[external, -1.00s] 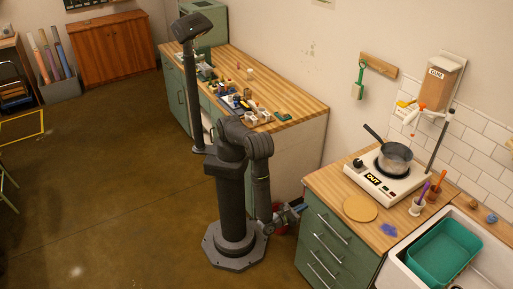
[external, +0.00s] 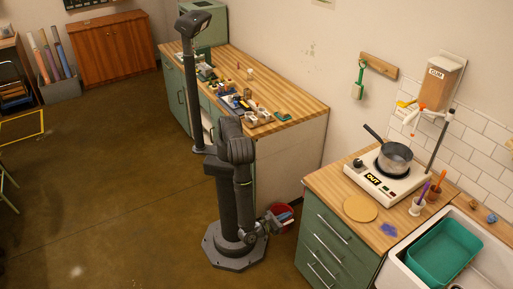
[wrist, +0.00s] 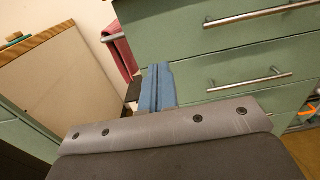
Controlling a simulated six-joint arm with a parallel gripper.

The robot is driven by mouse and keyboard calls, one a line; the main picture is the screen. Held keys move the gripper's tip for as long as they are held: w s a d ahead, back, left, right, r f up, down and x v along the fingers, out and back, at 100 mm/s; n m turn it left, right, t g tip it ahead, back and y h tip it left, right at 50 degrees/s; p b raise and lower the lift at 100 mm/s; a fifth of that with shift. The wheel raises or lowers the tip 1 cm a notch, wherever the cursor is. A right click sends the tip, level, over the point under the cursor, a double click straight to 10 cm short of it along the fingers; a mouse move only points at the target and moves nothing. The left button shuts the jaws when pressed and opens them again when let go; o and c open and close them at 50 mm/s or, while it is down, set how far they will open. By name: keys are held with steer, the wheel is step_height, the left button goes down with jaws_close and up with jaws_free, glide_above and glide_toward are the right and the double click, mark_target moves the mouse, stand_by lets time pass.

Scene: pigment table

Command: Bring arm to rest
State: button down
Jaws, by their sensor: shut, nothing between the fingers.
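My gripper (external: 286,217) hangs low beside my base, in the gap between the two green cabinets. Its blue fingers (wrist: 158,88) show in the wrist view, side by side and shut, with nothing held. The arm is folded down along my column, and the gripper points right toward the drawer cabinet (external: 335,245). The green drawer fronts (wrist: 220,60) fill much of the wrist view beyond the fingers.
A pink cloth (wrist: 121,48) hangs from a rail near the drawers. The wooden workbench (external: 300,105) stands behind my arm. Open floor (external: 100,190) lies to the left.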

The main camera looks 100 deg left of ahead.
mark_target(314, 201)
steer(key=x, duration=1.3)
steer(key=v, duration=1)
stand_by(0.4)
steer(key=shift+s+d, duration=0.1)
steer(key=shift+x, duration=5.2)
